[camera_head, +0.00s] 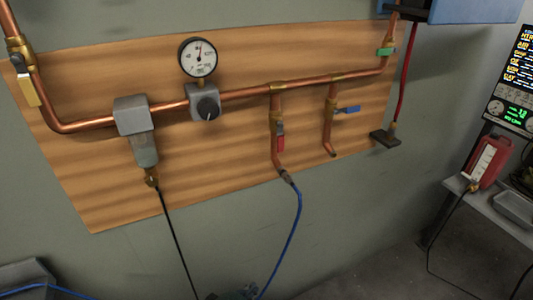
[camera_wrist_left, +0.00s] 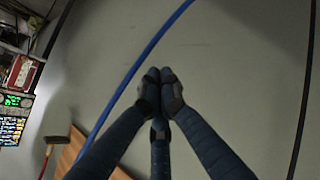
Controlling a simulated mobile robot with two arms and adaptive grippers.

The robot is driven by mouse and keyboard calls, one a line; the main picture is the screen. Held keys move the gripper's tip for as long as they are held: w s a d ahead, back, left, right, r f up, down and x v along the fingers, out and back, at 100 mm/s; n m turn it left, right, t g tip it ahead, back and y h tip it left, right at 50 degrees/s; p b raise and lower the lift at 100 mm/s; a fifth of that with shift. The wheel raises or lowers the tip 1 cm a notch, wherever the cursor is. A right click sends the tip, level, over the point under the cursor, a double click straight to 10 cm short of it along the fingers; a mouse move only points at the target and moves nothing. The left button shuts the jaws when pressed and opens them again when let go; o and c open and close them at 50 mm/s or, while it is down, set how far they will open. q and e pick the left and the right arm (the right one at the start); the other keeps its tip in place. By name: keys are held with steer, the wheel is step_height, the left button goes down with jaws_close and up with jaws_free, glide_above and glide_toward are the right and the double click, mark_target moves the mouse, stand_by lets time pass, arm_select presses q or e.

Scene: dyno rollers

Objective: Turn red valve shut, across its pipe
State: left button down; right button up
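The red valve (camera_head: 281,142) has a small red lever on a short copper branch pipe (camera_head: 276,108) that drops from the main pipe. Its lever hangs down, roughly along the branch pipe. A blue hose (camera_head: 296,215) leaves the lower end of this branch. My left gripper (camera_head: 238,292) shows only partly at the bottom edge of the head view, well below the red valve and apart from it. In the left wrist view its fingertips (camera_wrist_left: 161,78) are together with nothing seen between them. The red valve cannot be made out in that view. My right gripper is not in view.
A blue-handled valve (camera_head: 347,110) sits on the branch to the right. A pressure gauge (camera_head: 198,56), a regulator knob (camera_head: 207,107) and a filter (camera_head: 138,125) are on the wooden board (camera_head: 215,165). A black hose (camera_head: 176,240) hangs left of the blue one. A side table (camera_head: 470,200) stands right.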

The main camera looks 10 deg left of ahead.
arm_select(q)
steer(key=w+r+n+t, duration=0.2)
steer(key=w+r, duration=0.1)
steer(key=r, duration=0.8)
steer(key=w+r+n+t, duration=0.2)
steer(key=r, duration=1)
steer(key=s+a+r+n+t, duration=0.1)
steer(key=r+n, duration=0.1)
steer(key=r, duration=0.7)
steer(key=s+a+r+n+t, duration=0.1)
steer(key=s+r+n+t, duration=0.1)
steer(key=r, duration=0.7)
steer(key=shift+s+a+r+t+h, duration=0.25)
steer(key=shift+a+t+h, duration=0.05)
steer(key=shift+a, duration=0.1)
steer(key=shift+w, duration=0.1)
glide_toward(280, 137)
steer(key=w+a+f, duration=0.3)
steer(key=w+a, duration=0.1)
steer(key=a, duration=0.1)
steer(key=w+d+p, duration=0.1)
steer(key=w+d, duration=0.1)
steer(key=d, duration=0.1)
steer(key=shift+w+p, duration=0.2)
steer(key=shift+p, duration=0.1)
steer(key=shift+w+d+f, duration=0.1)
steer(key=shift+w+d, duration=0.15)
steer(key=shift+d, duration=0.15)
